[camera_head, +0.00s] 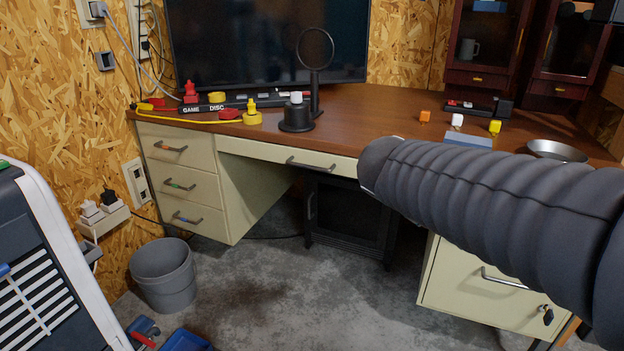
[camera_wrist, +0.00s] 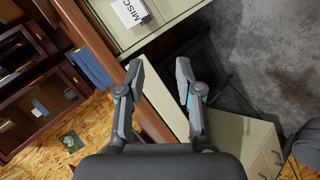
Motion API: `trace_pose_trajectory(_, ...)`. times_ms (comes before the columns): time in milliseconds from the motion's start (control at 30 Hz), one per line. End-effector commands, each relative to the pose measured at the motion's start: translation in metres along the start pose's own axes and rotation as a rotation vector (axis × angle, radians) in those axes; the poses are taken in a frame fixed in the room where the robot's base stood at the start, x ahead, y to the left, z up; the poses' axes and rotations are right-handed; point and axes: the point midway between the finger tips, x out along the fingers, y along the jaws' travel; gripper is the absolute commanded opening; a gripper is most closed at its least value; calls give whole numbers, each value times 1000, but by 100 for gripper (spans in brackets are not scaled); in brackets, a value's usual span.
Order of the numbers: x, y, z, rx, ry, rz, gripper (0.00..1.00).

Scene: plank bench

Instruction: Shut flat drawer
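The flat drawer (camera_head: 290,157) is the wide, thin cream drawer under the middle of the desk, with a grey bar handle. In the head view its front sits close under the desktop edge; I cannot tell whether a gap remains. My arm hides its right end. In the wrist view a cream strip, apparently this drawer (camera_wrist: 163,103), passes behind the fingers. My gripper (camera_wrist: 159,70) is open, with its fingers apart and nothing visible between them. In the head view my arm hides it.
A white MISC box (camera_wrist: 130,12) lies in a cream compartment at the wrist view's top. The left drawer stack (camera_head: 180,180) and lower right drawer (camera_head: 485,285) flank the knee space. A black cabinet (camera_head: 345,220) stands below. A grey bin (camera_head: 165,278) stands left.

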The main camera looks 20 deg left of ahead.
Motion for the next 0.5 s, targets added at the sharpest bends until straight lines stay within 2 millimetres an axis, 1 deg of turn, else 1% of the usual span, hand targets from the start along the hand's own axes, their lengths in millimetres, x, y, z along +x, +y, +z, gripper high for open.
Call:
trace_pose_trajectory(33,7,-20,-34,-72,39,44,36)
trace_pose_trajectory(67,7,-27,-53,-108,63,75,36)
trace_pose_trajectory(100,6,-38,-78,-156,96,116,36)
trace_pose_trajectory(167,2,-56,-115,-221,150,177,36)
trace_pose_trajectory(200,-2,-70,-139,-261,185,216,36)
trace_pose_trajectory(267,-10,-91,-171,-314,239,271,36)
trace_pose_trajectory(300,-17,-104,-190,-345,273,305,36)
trace_pose_trajectory(400,-33,-135,-228,-402,347,374,36)
trace_pose_trajectory(500,-45,-155,-250,-437,396,421,36)
